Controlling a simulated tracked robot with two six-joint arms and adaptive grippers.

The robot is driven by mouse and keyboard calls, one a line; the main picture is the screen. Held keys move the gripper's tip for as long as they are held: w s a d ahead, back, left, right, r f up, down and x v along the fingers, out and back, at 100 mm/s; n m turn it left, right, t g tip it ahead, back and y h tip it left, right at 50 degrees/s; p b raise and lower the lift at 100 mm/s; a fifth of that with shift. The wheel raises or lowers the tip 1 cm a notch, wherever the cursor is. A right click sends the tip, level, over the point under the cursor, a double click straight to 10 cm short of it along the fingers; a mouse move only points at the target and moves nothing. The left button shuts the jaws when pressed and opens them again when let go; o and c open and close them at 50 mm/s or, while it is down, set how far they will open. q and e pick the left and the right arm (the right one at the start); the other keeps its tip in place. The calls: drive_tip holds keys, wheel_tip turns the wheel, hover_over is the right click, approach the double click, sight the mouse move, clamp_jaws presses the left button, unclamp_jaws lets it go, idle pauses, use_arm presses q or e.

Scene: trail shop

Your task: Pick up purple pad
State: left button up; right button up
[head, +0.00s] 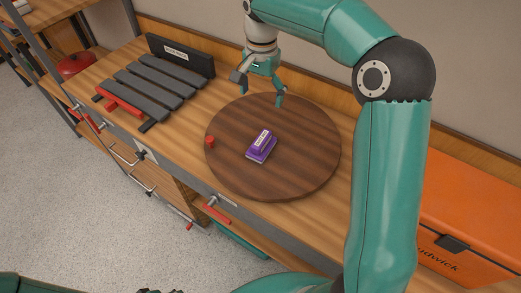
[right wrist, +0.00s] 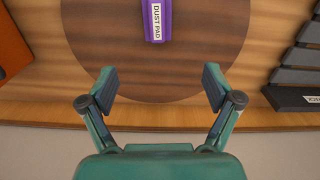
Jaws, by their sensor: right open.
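The purple pad (head: 262,147) lies on a round dark wooden board (head: 303,170) on the bench. It has a white label on top. In the right wrist view the pad (right wrist: 157,35) shows at the top edge, its label reading "DUST PAD", partly cut off by the frame. My right gripper (head: 262,90) is open and empty, above the back edge of the board, apart from the pad. In the right wrist view its two fingers (right wrist: 160,88) are spread wide, with the pad beyond them. My left gripper is not in view.
A small red peg (head: 210,141) stands near the board's left edge. A rack of dark slats (head: 150,88) with a labelled back plate sits to the left. An orange case (head: 470,215) stands at the right. A wall runs behind the bench.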

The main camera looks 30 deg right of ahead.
sight(262, 138)
wheel_tip(262, 138, down, 14)
drive_tip(key=shift+r+b, duration=0.25)
drive_tip(key=shift+b, duration=0.25)
drive_tip(key=f, duration=0.3)
drive_tip(key=f+p, duration=0.1)
drive_tip(key=shift+s+a+f, duration=0.15)
drive_tip(key=shift+s+f, duration=0.1)
drive_tip(key=shift+s, duration=0.15)
drive_tip(key=shift+f, duration=0.4)
drive_tip(key=c, duration=1.3)
drive_tip(key=shift+r, duration=0.15)
wheel_tip(262, 138, up, 20)
drive_tip(key=shift+f, duration=0.1)
